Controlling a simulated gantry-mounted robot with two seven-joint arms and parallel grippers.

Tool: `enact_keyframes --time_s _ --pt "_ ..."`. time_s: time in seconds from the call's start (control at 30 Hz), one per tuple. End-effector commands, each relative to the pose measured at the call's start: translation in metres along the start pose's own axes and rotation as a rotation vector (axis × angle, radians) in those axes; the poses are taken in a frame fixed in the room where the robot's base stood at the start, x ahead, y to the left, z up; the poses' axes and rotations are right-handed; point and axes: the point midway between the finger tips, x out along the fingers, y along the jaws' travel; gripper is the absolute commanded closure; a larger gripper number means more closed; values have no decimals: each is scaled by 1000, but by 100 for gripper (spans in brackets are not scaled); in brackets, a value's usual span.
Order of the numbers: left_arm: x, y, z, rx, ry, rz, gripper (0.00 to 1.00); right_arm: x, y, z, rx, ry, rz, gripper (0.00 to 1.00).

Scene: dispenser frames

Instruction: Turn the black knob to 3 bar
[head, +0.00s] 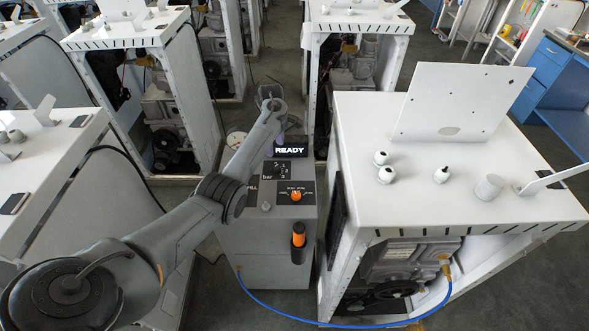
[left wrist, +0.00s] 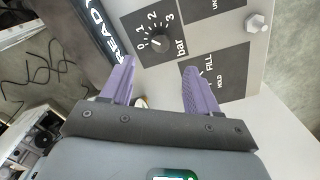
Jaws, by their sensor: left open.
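The black knob (left wrist: 158,43) sits on a black plate with a scale from 0 to 3 marked "bar" in the left wrist view. Its pointer is too small to read surely. In the head view the pressure plate (head: 285,172) lies below the READY display, with the knob partly hidden by my arm. My left gripper (left wrist: 159,66) has two purple fingers spread apart with nothing between them. The knob lies beyond the fingertips, roughly in line with the gap, and looks untouched. In the head view my left arm reaches over the grey dispenser box (head: 265,240). My right gripper is out of view.
The READY display (head: 289,150) is above the knob plate. An orange knob (head: 296,196) and a hex-shaped fitting (left wrist: 257,23) are near it. An orange-and-black handle (head: 298,240) is on the box front. A white frame (head: 450,165) stands at right; a blue hose (head: 340,325) runs along the floor.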

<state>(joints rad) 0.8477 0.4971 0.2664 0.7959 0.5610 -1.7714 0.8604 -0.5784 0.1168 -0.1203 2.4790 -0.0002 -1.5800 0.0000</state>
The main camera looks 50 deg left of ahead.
Motion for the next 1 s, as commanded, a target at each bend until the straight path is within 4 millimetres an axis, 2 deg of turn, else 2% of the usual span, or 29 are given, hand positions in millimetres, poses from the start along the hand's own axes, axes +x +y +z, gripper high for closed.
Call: enact_keyframes --time_s 0.6,0.8,1.0 --pt "88 0 1 0 -3 -2 40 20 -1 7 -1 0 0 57" --pt "101 0 1 0 -2 -1 40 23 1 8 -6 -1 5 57" --pt "103 0 1 0 -2 0 40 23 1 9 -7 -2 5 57"
